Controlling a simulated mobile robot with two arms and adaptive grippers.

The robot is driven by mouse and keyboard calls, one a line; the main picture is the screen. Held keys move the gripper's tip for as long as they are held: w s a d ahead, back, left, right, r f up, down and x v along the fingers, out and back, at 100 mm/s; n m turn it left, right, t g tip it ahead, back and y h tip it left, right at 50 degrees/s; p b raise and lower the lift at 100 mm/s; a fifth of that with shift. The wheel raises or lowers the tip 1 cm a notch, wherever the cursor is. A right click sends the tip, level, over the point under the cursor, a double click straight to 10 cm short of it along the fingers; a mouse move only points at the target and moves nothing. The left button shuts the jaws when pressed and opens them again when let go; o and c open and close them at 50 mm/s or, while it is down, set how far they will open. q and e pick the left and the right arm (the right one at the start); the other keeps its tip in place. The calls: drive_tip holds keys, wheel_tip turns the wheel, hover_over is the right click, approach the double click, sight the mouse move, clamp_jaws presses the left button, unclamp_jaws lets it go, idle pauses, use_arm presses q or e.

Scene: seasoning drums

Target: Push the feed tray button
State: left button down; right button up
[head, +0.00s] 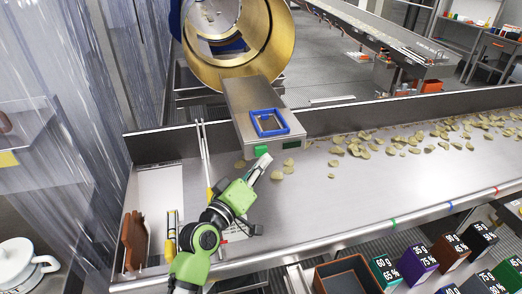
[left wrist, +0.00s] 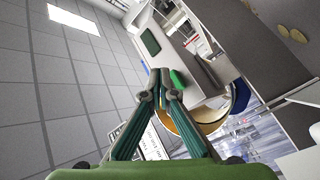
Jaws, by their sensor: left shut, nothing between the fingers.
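The feed tray (head: 236,100) is a grey metal box below the mouth of a golden drum (head: 274,52). Its front end has a green button (head: 261,151) on the left and a dark green panel (head: 290,143) on the right. In the left wrist view the button (left wrist: 177,78) shows just right of the fingertips, and the panel (left wrist: 150,42) is above. My left gripper (head: 264,160) is shut and empty, its tips close to the button; I cannot tell if they touch. The wrist view shows the closed fingers (left wrist: 160,73). My right gripper is not in view.
A blue square frame (head: 270,131) sits on the tray. Chips (head: 352,146) lie scattered along the metal conveyor (head: 330,205). A brown board (head: 134,240) stands at the left end. Colored boxes (head: 420,258) stand at the lower right.

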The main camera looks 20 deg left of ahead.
use_arm(q)
drive_tip(key=shift+s+d+p, duration=0.25)
drive_tip(key=shift+s+d, duration=0.3)
drive_tip(key=shift+s, duration=0.25)
drive_tip(key=shift+s+d+p, duration=0.3)
drive_tip(key=shift+s+d, duration=0.25)
drive_tip(key=shift+s, duration=0.25)
drive_tip(key=shift+s+d+p, duration=0.25)
drive_tip(key=shift+s+d, duration=0.3)
drive_tip(key=shift+s, duration=0.25)
